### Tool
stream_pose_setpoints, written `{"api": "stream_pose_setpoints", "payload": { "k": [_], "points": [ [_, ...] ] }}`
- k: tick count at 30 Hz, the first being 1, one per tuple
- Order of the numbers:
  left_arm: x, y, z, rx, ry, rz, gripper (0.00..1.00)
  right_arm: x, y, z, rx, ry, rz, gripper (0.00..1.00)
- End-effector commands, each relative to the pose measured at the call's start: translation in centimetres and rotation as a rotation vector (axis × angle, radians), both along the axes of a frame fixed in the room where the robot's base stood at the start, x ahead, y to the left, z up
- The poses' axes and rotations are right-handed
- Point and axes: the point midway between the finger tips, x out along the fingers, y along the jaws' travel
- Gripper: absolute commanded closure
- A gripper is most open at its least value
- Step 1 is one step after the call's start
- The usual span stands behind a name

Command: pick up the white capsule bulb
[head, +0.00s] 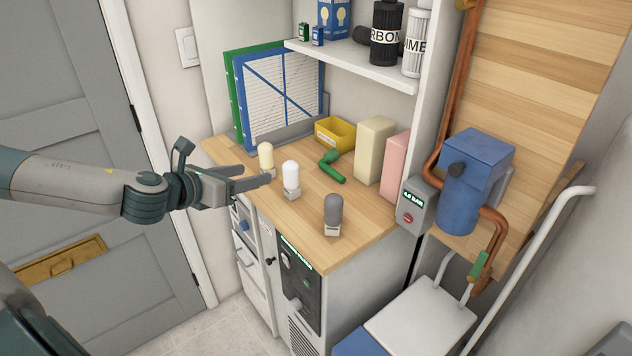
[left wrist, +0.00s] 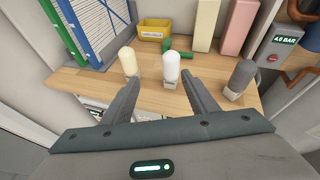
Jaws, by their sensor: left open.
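The white capsule bulb (head: 291,175) stands upright on the wooden counter (head: 300,220), between a cream bulb (head: 266,158) on its left and a grey bulb (head: 333,211) on its right. My left gripper (head: 253,177) comes in from the left above the counter's front edge, open and empty, with its fingertips just short of the white bulb. In the left wrist view the white bulb (left wrist: 171,68) shows beyond and between the two open fingers (left wrist: 160,80). The cream bulb (left wrist: 129,61) is near the left fingertip. The grey bulb (left wrist: 241,77) is right of the right finger. My right gripper is not in view.
Behind the bulbs lie a green pipe piece (head: 331,165) and a yellow bin (head: 335,134). Framed filters (head: 280,90) stand at the back left. A cream block (head: 374,150) and a pink block (head: 397,165) stand at the right. A white shelf (head: 350,65) hangs above.

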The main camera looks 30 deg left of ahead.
Motion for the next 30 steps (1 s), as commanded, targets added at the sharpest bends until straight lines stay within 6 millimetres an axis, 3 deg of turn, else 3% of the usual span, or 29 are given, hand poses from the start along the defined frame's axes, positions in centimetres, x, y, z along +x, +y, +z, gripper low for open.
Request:
{"api": "stream_pose_setpoints", "payload": {
  "k": [5, 16, 23, 30],
  "points": [
    [-1.2, -1.4, 1.3, 0.075, -0.004, -0.053, 0.46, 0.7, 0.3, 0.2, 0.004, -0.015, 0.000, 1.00],
    [-1.2, -1.5, 1.4, 0.080, -0.006, -0.056, 0.46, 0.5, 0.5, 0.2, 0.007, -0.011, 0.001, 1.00],
    [-0.7, -1.7, 1.0, 0.077, -0.005, -0.057, 0.46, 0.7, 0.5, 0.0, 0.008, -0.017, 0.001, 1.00],
    [0.5, -1.8, 0.5, 0.076, -0.005, -0.056, 0.46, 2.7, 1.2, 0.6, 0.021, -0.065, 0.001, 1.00]
  ]
}}
